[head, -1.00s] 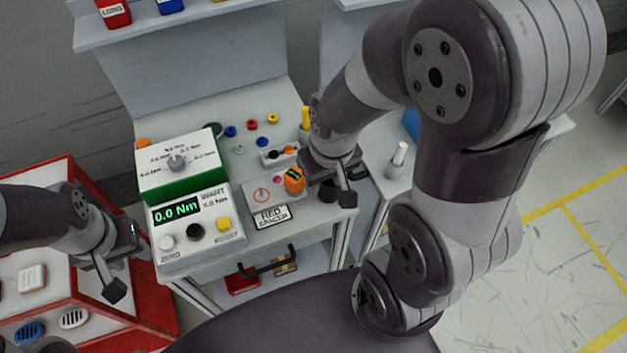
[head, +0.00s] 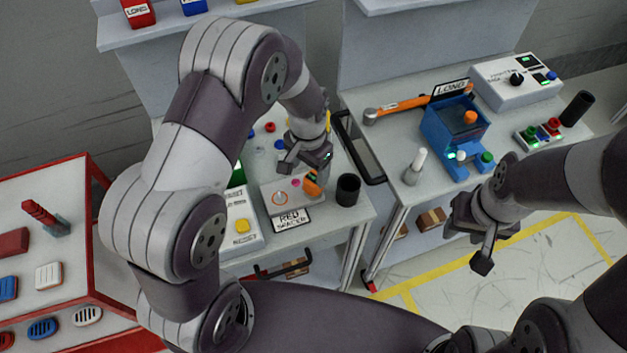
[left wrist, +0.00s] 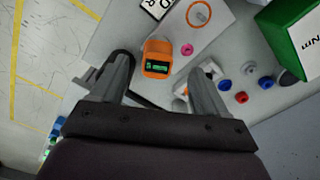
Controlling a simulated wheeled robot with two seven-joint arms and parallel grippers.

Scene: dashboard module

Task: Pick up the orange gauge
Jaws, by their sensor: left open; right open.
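The orange gauge (head: 312,184) with a green-lit display stands on the right part of the small grey fixture (head: 270,196) behind the RED SPACER sign. It also shows in the left wrist view (left wrist: 157,58), where it lies between my two fingers as seen from the wrist, closer to the left finger. My left gripper (head: 306,160) is open and just above and behind the gauge; I cannot tell whether the fingers reach down around it. Its fingers (left wrist: 162,68) hold nothing. My right gripper (head: 480,238) is open and empty, right of the bench, over the floor.
A black cup (head: 347,190) stands close right of the gauge. The RED SPACER sign (head: 290,220) is in front. The green box (left wrist: 290,30) lies to one side. The right bench carries a white-topped bottle (head: 415,166), a torque wrench (head: 400,105) and a blue fixture (head: 450,128).

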